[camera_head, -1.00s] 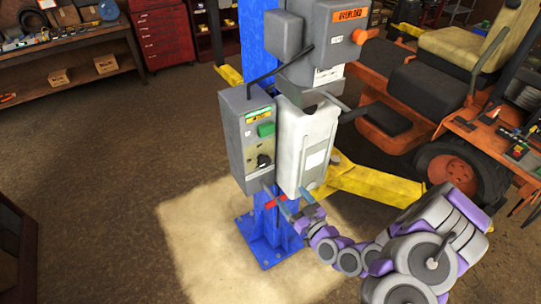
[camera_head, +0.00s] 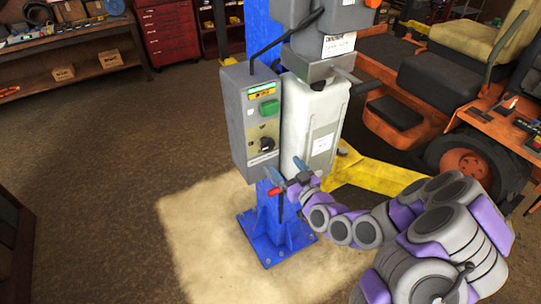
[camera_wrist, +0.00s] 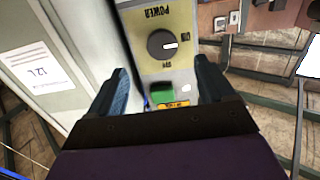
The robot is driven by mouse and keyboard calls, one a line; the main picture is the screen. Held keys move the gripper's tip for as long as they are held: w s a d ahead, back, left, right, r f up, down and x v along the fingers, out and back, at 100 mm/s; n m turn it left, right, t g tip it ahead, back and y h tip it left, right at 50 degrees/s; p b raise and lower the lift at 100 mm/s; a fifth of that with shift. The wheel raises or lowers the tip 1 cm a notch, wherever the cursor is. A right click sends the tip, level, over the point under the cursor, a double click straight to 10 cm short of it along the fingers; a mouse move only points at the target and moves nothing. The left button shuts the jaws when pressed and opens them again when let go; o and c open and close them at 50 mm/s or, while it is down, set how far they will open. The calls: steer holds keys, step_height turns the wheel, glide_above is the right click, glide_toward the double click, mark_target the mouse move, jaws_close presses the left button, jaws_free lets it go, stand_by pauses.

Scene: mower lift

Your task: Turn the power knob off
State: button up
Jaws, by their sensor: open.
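The black round power knob (camera_head: 266,144) sits low on the front panel of a grey control box (camera_head: 236,125). In the wrist view the knob (camera_wrist: 162,44) shows upside down under the word POWER. Its white mark points right, toward a label that seems to read ON; another label, seemingly OFF, is on the knob's side toward the green button. My gripper (camera_head: 286,170) is open and empty, just below and in front of the box. In the wrist view my gripper's (camera_wrist: 162,80) blue-grey fingers are spread to either side of the panel, with the knob beyond and between them.
A green button (camera_head: 269,108) is above the knob on the panel. A pale grey tank (camera_head: 312,115) stands right beside the box. The blue post base (camera_head: 278,238) is below. An orange mower (camera_head: 400,110) is at right, and open floor lies left.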

mark_target(269, 148)
steer(key=b+x, duration=0.1)
steer(key=x, duration=0.7)
steer(key=shift+w+a+r, duration=0.1)
steer(key=shift+a, duration=0.3)
steer(key=shift+x, duration=0.9)
steer(key=shift+c, duration=0.3)
steer(key=c, duration=1)
